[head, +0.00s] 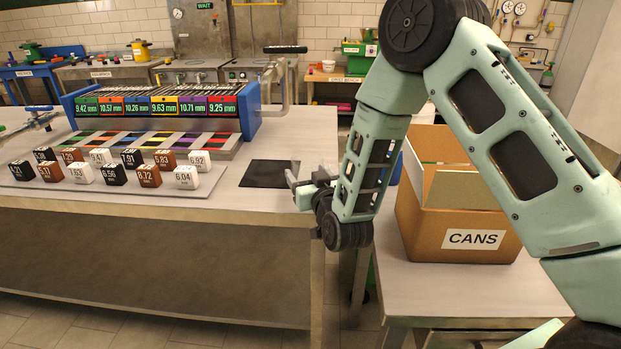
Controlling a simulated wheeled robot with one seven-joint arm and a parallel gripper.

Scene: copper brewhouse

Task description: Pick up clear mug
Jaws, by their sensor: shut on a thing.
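My gripper (296,184) is at the right end of the long workbench, just right of the dark square pad (270,174). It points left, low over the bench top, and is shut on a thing. What it holds is too small and too hidden by the fingers and wrist to make out. I cannot pick out a clear mug anywhere in this view.
Weight blocks (114,174) stand on a tray at the bench's left, before a colored strip board (150,145) and a blue machine (254,111) with numbered labels. A cardboard box marked CANS (420,227) stands on the right table, partly behind my arm.

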